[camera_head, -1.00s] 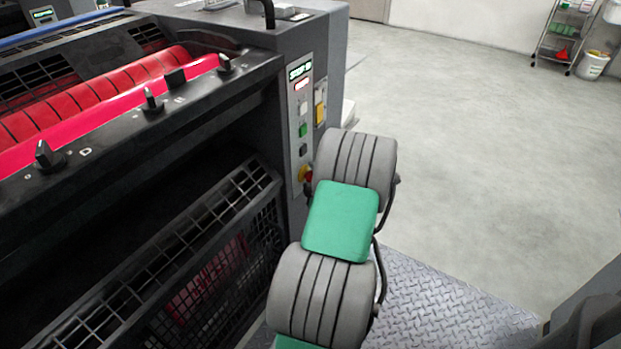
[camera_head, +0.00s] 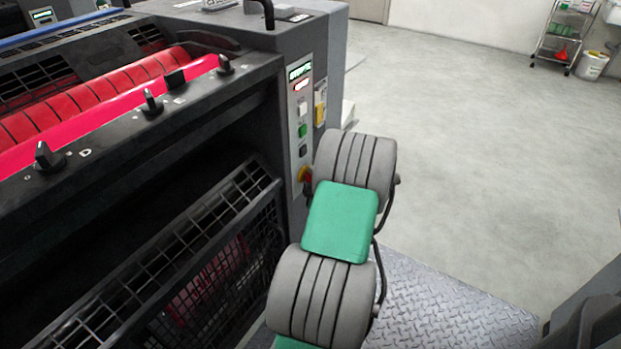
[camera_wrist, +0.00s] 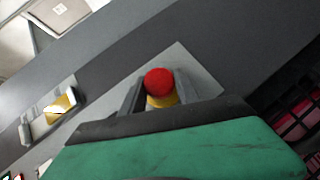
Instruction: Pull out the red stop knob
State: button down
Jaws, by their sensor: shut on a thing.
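The red stop knob (camera_wrist: 159,82) sits on a yellow base (camera_wrist: 162,101) on a light grey panel plate in the wrist view. My gripper (camera_wrist: 159,85) has one dark finger on each side of the knob and is shut on it.
The ink unit with red rollers (camera_head: 100,95) and black knobs fills the left. Above the stop knob, the panel has a green button (camera_head: 302,130) and a lit display. A metal tread plate (camera_head: 440,300) lies below my arm.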

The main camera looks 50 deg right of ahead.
jog(key=shift+s+f, duration=0.1)
jog(key=shift+s+d+f+b, duration=0.15)
jog(key=shift+s+b, duration=0.1)
jog(key=shift+b, duration=0.45)
jog(key=shift+s+r+b, duration=0.2)
jog(key=shift+s+b, duration=0.3)
jog(key=c, duration=0.9)
grip_release()
jog(key=shift+s, duration=0.15)
